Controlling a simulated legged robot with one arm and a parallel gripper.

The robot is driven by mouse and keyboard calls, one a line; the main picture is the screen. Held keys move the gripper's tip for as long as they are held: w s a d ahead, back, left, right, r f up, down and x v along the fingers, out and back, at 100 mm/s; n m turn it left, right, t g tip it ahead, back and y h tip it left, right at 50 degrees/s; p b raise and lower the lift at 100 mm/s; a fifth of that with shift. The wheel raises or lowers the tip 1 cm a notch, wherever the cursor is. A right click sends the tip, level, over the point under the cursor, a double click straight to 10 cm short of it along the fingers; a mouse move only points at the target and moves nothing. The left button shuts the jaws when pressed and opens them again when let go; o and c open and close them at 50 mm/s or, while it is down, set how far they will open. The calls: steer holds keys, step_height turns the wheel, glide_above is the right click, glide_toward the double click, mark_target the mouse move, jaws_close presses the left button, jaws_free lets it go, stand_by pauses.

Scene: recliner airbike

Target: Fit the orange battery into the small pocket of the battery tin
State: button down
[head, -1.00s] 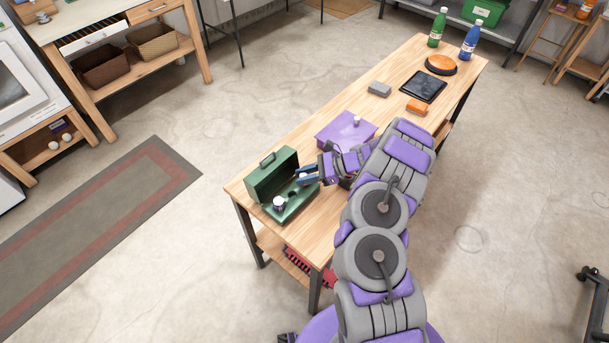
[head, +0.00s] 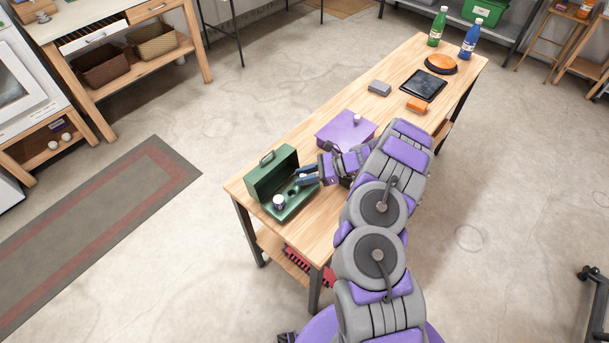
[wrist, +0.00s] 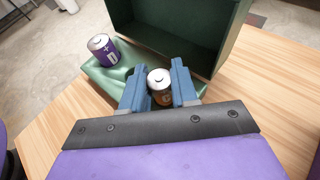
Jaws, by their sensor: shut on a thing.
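The green battery tin (head: 272,184) stands with its lid up at the table's near left end. Its pale green tray (wrist: 105,78) shows in the wrist view. A purple battery (head: 279,201) stands upright in the tin; it also shows in the wrist view (wrist: 103,50). My gripper (head: 304,175) is over the tin's right side. In the wrist view its blue fingers (wrist: 160,87) are shut on the orange battery (wrist: 161,98), silver end up. Its lower end is hidden by my gripper, so I cannot tell whether it touches the small pocket.
A purple box (head: 338,132) with a small white knob lies just beyond my gripper. Further along the table are a grey block (head: 379,88), an orange block (head: 417,106), a black tablet (head: 424,86), an orange disc (head: 441,63) and two bottles (head: 437,28).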

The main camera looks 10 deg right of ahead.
steer(key=shift+s+f, duration=0.1)
steer(key=shift+f, duration=0.15)
steer(key=c, duration=0.8)
jaws_free()
steer(key=shift+s+a, duration=0.1)
